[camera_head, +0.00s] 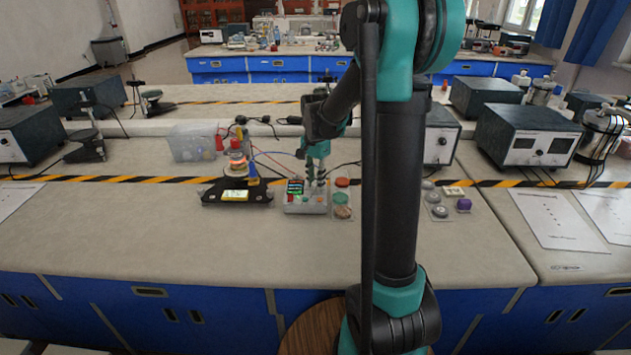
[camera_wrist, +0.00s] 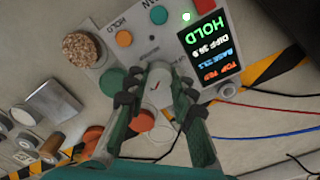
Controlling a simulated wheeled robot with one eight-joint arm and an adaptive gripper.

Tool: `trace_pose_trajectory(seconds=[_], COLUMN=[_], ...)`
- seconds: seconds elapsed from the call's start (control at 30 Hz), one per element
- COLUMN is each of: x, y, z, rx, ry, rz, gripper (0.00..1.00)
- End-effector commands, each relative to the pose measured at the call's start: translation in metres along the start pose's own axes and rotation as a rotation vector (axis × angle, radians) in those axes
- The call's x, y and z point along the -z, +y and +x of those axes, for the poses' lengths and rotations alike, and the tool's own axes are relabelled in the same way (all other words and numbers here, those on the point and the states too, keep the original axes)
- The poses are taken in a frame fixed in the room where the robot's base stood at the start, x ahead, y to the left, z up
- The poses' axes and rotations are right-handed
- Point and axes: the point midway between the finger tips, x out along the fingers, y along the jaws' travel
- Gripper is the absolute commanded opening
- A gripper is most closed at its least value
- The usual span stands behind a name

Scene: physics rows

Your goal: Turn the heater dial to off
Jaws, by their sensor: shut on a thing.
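The heater dial (camera_wrist: 158,92) is a pale round knob with a small red mark, on a light grey control box (camera_head: 305,207). The box's screen (camera_wrist: 208,42) shows HOLD, a DIFF line, a BASE line and a TOP line; a small green light glows beside it. My gripper (camera_head: 316,184) reaches down to the box from above. In the wrist view its two dark fingers (camera_wrist: 157,98) are shut on the dial from both sides. The fingers hide part of the dial and any scale marks around it, so I cannot read its setting.
Red and blue cables run behind. The front of the bench (camera_head: 150,240) is clear.

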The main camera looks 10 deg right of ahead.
Motion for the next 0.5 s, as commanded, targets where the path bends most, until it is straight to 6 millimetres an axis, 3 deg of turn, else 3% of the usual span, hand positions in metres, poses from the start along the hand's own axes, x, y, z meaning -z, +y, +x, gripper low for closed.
trace_pose_trajectory(seconds=[0.5], x=[0.0003], y=[0.0001], z=[-0.0002], rx=[0.001], ry=[0.000], rz=[-0.490], gripper=[0.00])
